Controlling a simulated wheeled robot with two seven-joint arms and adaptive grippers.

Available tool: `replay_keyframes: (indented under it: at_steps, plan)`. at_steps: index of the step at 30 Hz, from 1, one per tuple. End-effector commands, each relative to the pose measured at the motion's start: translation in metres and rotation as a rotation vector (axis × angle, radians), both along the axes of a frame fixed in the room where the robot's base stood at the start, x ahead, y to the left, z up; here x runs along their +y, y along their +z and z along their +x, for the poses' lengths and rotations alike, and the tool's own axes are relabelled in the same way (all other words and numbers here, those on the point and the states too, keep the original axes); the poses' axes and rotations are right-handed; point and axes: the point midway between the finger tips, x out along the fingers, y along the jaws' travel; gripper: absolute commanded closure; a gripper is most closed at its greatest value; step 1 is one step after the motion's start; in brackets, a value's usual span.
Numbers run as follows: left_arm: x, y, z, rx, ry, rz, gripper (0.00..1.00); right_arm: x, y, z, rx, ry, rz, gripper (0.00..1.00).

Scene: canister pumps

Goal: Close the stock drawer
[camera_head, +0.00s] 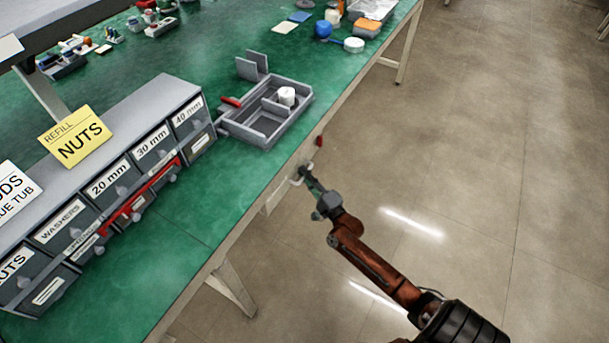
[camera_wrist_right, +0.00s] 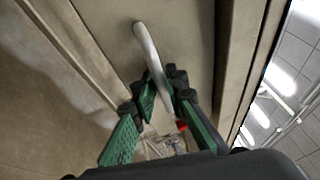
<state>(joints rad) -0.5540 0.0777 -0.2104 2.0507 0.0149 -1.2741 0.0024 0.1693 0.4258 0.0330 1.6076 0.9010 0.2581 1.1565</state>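The stock drawer's front (camera_head: 277,194) shows as a pale panel under the bench's front edge, mostly hidden by the bench top. How far it stands out is hard to tell from the head view. A white bar handle (camera_head: 299,176) is on it. In the wrist view the curved handle (camera_wrist_right: 148,48) runs down from the drawer front (camera_wrist_right: 185,40) between my fingers. My right gripper (camera_head: 308,178) is at the handle. Its green-padded fingers (camera_wrist_right: 161,88) converge on the bar from both sides and look shut on it. My left gripper is not in view.
The green bench (camera_head: 215,215) carries labelled small-parts drawers (camera_head: 112,180), a grey tray (camera_head: 265,128) with a white part, and several loose items at the back. A small red object (camera_head: 319,141) is at the bench edge. The floor to the right (camera_head: 500,200) is clear.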

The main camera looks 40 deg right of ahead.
Motion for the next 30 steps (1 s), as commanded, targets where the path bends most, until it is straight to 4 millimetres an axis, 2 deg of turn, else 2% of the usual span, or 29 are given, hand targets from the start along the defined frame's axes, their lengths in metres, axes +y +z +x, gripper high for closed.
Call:
replay_keyframes:
  at_steps: [9, 13, 24, 30]
  plan:
    - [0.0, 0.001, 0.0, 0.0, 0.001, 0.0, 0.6, -0.001, 0.002, -0.001, -0.004, 0.0, 0.0, 0.84]
    - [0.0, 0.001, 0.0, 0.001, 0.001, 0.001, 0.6, 0.0, -0.001, -0.01, -0.002, -0.001, 0.0, 0.84]
    - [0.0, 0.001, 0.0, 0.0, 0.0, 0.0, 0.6, 0.006, -0.015, -0.082, 0.002, -0.001, -0.001, 0.84]
    - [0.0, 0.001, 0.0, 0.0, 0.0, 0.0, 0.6, 0.009, -0.02, -0.109, 0.0, 0.0, 0.0, 0.84]
